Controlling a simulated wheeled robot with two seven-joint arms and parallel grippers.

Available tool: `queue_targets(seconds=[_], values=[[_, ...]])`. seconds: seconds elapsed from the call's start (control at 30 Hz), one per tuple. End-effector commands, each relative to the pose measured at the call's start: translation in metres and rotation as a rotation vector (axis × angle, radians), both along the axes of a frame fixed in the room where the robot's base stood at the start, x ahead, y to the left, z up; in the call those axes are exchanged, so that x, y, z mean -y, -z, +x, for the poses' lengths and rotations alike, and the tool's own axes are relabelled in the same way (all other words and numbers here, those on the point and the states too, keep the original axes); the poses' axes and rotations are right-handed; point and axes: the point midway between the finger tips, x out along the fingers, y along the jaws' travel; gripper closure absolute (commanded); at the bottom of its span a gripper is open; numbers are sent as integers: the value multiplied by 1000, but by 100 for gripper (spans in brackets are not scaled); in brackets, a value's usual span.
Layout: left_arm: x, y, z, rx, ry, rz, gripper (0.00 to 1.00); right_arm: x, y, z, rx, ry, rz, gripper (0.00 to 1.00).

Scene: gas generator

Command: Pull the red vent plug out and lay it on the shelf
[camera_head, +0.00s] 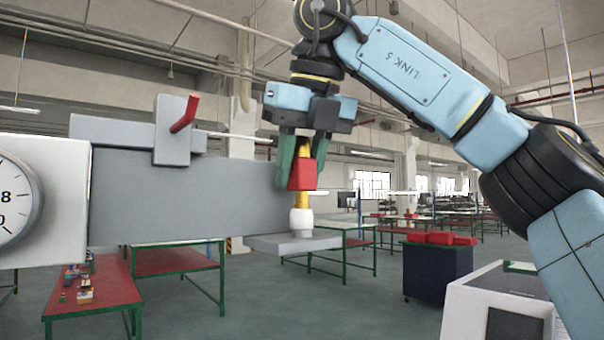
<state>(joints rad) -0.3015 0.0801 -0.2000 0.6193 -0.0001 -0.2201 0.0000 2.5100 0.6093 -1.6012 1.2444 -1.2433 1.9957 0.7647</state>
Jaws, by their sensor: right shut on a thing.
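My right gripper (302,168) comes down from above with its green fingers closed on the red vent plug (303,176). The plug is a red block with yellow parts above and below it, and it hangs upright. Below the yellow stem is a white cylindrical piece (301,222); I cannot tell whether it belongs to the plug or is a separate fitting. The grey shelf (270,243) is a thin plate directly under it, at the right end of the grey machine body (230,195). The white piece appears to meet the shelf. My left gripper is out of view.
A grey block with a red lever (185,113) sits on top of the machine. A white box with a dial gauge (12,200) is at the far left. Red-topped tables (95,300), a dark blue cart (437,270) and a white cabinet (495,305) stand beyond. Air right of the shelf is free.

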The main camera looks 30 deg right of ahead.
Motion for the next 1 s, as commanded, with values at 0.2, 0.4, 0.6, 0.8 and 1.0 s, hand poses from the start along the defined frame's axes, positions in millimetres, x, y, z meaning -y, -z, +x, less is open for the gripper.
queue_targets(seconds=[0.2, 0.4, 0.6, 0.8, 1.0], values=[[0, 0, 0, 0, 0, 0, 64, 0, 0, 0, 1, 0, 0, 100], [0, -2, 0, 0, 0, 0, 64, 0, -2, 0, 1, 1, 0, 100], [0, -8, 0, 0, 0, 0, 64, 0, -9, 0, 2, 1, 0, 100], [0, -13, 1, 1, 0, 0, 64, 0, -15, 0, 2, 1, 0, 100], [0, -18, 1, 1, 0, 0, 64, 0, -21, 0, 2, 1, 1, 100]])
